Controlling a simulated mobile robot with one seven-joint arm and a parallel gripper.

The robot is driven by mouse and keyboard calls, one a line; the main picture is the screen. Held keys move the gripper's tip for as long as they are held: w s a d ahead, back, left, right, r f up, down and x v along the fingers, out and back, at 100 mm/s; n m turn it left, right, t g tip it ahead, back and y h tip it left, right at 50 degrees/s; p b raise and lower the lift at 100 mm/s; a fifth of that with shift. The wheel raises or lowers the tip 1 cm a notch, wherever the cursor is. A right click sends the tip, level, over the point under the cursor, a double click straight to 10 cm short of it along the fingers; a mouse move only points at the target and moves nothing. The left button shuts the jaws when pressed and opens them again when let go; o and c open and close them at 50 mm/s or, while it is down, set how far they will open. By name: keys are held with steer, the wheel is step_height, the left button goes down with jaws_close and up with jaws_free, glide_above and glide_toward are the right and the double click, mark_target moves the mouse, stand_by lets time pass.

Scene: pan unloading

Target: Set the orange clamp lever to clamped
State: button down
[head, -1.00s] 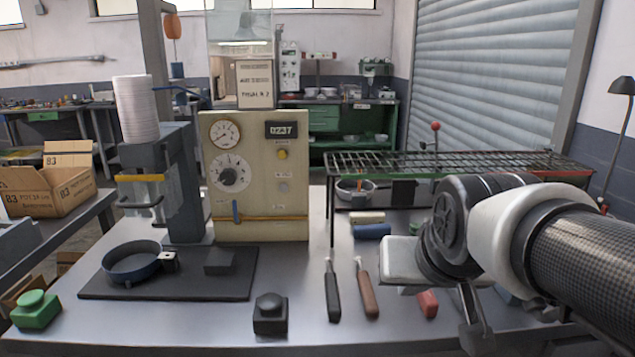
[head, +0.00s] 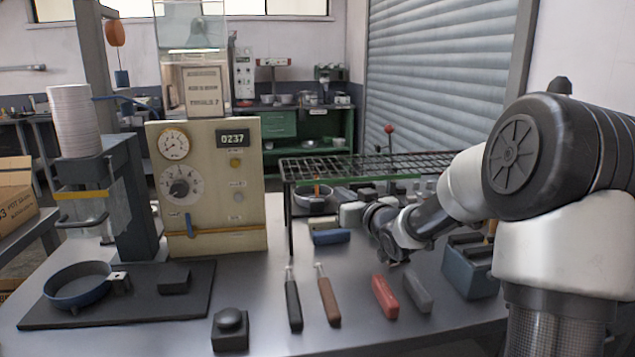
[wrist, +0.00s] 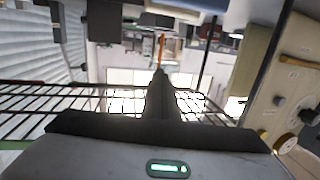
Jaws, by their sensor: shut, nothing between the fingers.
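A small orange upright piece (head: 316,189), which looks like the clamp lever, stands at a round dark fixture (head: 316,204) under the wire rack in the head view. A thin orange bar (wrist: 161,48) also shows just beyond my fingertips in the wrist view, whose picture is upside down. I cannot tell the lever's setting.
The wire rack (head: 350,170) stands over the back of the bench. A blue block (head: 331,237), red block (head: 384,296), grey block (head: 417,292) and two handled tools (head: 328,300) lie nearby. The control panel (head: 240,210) and dark pan (head: 72,290) are left.

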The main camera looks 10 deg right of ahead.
steer(key=b+x, duration=0.2)
steer(key=x, duration=1.2)
steer(key=shift+b, duration=0.35)
steer(key=shift+r+p, duration=0.15)
steer(key=shift+p, duration=0.15)
